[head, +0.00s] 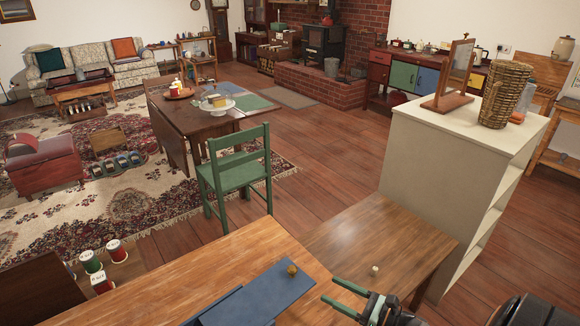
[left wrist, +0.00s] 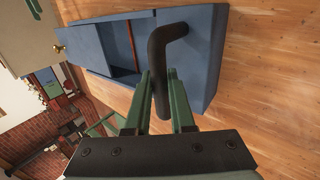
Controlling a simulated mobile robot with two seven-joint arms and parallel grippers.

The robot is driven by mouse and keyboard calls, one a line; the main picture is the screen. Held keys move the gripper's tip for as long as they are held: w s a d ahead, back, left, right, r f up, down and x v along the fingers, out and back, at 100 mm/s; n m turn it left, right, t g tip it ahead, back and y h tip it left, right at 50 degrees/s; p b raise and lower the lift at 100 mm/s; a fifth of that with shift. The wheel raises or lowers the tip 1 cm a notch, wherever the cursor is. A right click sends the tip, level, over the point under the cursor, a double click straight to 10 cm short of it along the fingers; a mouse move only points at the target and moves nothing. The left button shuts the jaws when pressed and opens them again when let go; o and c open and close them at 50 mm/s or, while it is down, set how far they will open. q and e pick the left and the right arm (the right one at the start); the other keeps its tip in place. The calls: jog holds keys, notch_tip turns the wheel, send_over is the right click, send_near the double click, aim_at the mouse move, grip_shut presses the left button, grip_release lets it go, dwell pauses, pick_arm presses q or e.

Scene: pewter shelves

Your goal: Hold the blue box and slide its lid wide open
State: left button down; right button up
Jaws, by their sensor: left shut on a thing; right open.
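The blue box (left wrist: 202,75) lies on the wooden table. Its black bent handle (left wrist: 160,60) is between the green fingers of my left gripper (left wrist: 160,78), which is shut on it. The blue lid (left wrist: 86,48) is slid out at one end and carries a brass knob (left wrist: 59,48). Part of the dark inside shows beside it, with a reddish strip in it. In the head view the lid (head: 268,296) and knob (head: 291,270) show at the bottom; the box is mostly cut off. My right gripper (head: 328,289) is open and empty, to the right of the lid, not touching the knob.
A cream shelf unit (head: 430,160) stands behind at right. A green chair (head: 238,170) stands beyond. Several spools (head: 91,262) are at the left.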

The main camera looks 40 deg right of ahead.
pick_arm(q)
jog(key=c, duration=0.7)
grip_release()
jog(key=v, duration=1.2)
